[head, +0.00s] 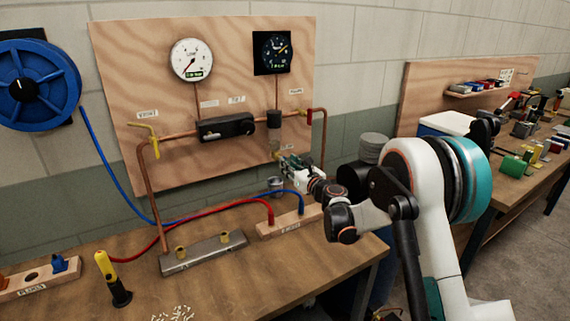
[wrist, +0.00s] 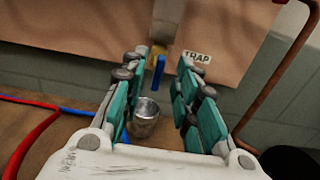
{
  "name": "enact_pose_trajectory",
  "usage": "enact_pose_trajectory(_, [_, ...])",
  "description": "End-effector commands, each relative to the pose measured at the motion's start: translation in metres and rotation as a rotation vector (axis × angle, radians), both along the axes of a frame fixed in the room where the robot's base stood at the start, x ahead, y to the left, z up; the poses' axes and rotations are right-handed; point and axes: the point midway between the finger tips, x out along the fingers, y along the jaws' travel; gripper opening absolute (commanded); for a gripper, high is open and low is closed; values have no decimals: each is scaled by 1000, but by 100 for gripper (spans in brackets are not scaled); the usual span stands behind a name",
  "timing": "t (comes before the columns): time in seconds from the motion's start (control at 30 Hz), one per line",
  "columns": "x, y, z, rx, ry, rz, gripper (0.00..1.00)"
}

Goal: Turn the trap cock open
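The trap cock shows in the wrist view as a blue lever (wrist: 158,72) hanging below a brass fitting (wrist: 157,50) under a grey cylinder, left of the TRAP label (wrist: 197,56). The lever points roughly downward in the picture. My gripper (wrist: 162,66) is open, with its two green-padded fingers on either side of the lever and a gap showing on both sides. In the head view, my gripper (head: 284,160) is at the lower right of the plywood board, just below the trap bowl (head: 274,130); there it hides most of the cock.
A metal cup (wrist: 146,118) stands below the cock, seen between my fingers; it also shows in the head view (head: 275,184). Copper pipe (head: 323,135) runs down at right. Red (head: 215,203) and blue hoses cross the bench to a wooden block (head: 285,224).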

Motion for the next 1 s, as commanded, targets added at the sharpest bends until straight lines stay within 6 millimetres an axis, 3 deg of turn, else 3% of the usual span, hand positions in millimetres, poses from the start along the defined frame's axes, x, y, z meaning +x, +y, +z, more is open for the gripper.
enact_pose_trajectory(0.3, [31,21,-1,0,0,0,28])
enact_pose_trajectory(0.67, [34,23,0,0,0,0,28])
enact_pose_trajectory(0.8, [34,23,0,0,0,0,0])
enact_pose_trajectory(1.0, [34,23,0,-1,-1,0,0])
